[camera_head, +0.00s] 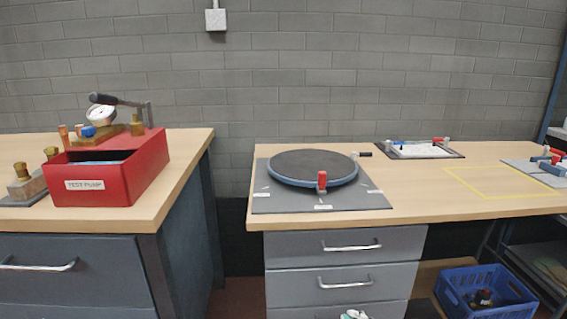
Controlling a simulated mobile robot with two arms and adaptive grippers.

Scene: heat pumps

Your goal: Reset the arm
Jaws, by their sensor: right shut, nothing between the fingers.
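Only a small pale piece of my right gripper (354,315) shows at the bottom edge, in front of the grey drawers. It is shut with nothing in it; most of it and its arm are cut off below the frame. My left gripper and arm are not in view.
A red test pump (147,170) with a gauge stands on the left bench. The right bench (420,205) bears a dark round turntable (312,166) with a red clamp, a tray (419,149) and a yellow-marked bare area. A gap separates the benches. A blue crate (487,293) sits lower right.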

